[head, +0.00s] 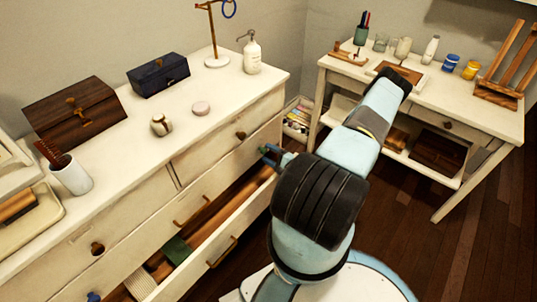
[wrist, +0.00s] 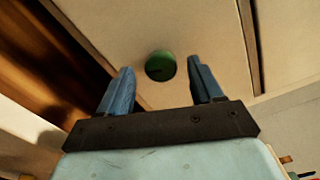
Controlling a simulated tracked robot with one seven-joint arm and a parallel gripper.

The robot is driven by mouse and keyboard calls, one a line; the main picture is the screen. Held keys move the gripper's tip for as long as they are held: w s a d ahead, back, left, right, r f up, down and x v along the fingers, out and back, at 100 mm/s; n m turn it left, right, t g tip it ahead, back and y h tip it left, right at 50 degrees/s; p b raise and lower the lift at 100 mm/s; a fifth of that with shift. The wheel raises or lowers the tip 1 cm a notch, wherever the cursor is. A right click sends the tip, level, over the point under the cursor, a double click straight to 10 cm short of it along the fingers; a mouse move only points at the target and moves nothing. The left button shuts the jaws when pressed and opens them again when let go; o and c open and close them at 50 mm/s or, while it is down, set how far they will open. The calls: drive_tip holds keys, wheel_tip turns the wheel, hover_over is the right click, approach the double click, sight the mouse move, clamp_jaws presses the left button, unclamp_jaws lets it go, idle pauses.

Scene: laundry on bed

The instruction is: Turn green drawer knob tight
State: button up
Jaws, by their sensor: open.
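A round green knob (wrist: 160,65) sits on a cream drawer front (wrist: 205,25) in the wrist view, with a dark mark on its face. My gripper (wrist: 161,67) is open, with one blue finger on each side of the knob in the picture. I see gaps between the knob and both fingers, and nothing is held. In the head view my gripper (head: 272,156) is at the right end of the white dresser's (head: 130,205) front. There I cannot clearly make out the green knob near my fingers.
A lower drawer (head: 222,252) stands open below my gripper, with a green cloth (head: 177,250) inside. A brass knob (head: 241,135) is on the drawer above. Boxes, a pump bottle (head: 252,55) and a stand crowd the dresser top. A side table (head: 450,105) stands at right.

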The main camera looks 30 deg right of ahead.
drive_tip(key=shift+w+a, duration=0.1)
drive_tip(key=shift+w, duration=0.2)
drive_tip(key=shift+c, duration=0.2)
drive_tip(key=c, duration=1)
drive_tip(key=shift+s+m, duration=0.1)
drive_tip(key=shift+m, duration=0.3)
